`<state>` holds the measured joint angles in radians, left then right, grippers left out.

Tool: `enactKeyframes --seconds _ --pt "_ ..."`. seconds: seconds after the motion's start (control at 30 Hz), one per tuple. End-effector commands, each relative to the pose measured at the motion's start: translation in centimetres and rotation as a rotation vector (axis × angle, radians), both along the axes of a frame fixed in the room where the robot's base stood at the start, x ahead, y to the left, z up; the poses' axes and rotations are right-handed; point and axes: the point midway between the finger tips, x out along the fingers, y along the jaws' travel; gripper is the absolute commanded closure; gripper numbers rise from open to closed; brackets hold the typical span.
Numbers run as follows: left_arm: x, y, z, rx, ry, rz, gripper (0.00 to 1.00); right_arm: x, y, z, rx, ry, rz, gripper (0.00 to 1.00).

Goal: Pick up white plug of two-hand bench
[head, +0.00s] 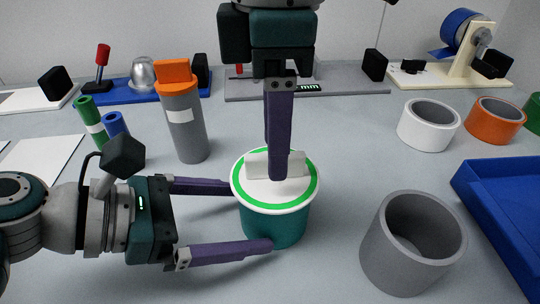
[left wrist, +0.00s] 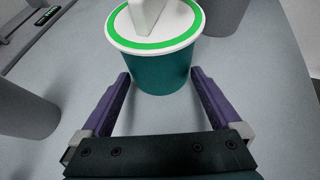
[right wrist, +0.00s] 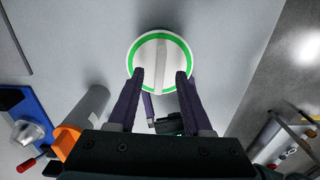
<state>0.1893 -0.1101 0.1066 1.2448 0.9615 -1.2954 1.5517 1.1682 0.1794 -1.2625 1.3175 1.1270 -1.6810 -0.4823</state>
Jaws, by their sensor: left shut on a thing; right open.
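The white plug (head: 253,187), with a green ring and a raised white grip bar, sits on top of the teal pot (head: 285,227). The plug also shows in the left wrist view (left wrist: 177,24) and the right wrist view (right wrist: 146,55). My left gripper (head: 252,216) is shut on the teal pot, one finger on each side of its body. My right gripper (head: 279,178) points down from above, open, its fingers over the plug beside the grip bar. One right finger hides the other and part of the bar in the head view; contact cannot be told.
A grey hollow cylinder (head: 379,249) stands right of the pot, near a blue tray (head: 500,215). An orange-topped grey bottle (head: 184,128) stands behind left. White (head: 413,137) and orange (head: 482,129) rings lie at back right. Fixtures line the back.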

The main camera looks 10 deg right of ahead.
Motion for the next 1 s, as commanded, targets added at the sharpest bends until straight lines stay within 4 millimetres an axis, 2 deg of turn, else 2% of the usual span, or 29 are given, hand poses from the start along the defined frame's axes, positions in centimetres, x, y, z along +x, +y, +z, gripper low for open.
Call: enactKeyframes --seconds 0.13,0.4,0.83,1.0 --pt "-0.1 0.0 -0.2 0.003 0.002 0.0 0.33 -0.1 0.0 -1.9 0.0 0.002 -0.001 0.5" --pt "-0.1 0.0 -0.1 0.002 0.002 0.0 0.33 0.0 0.0 -2.2 0.001 -0.001 0.001 0.5" --pt "-0.1 0.0 -0.1 0.002 0.002 0.0 0.33 0.0 0.0 -2.2 0.001 0.0 0.0 0.98" --pt "-0.1 0.0 -0.1 0.002 0.002 0.0 0.34 0.0 0.0 -2.2 0.001 0.0 0.001 1.0"
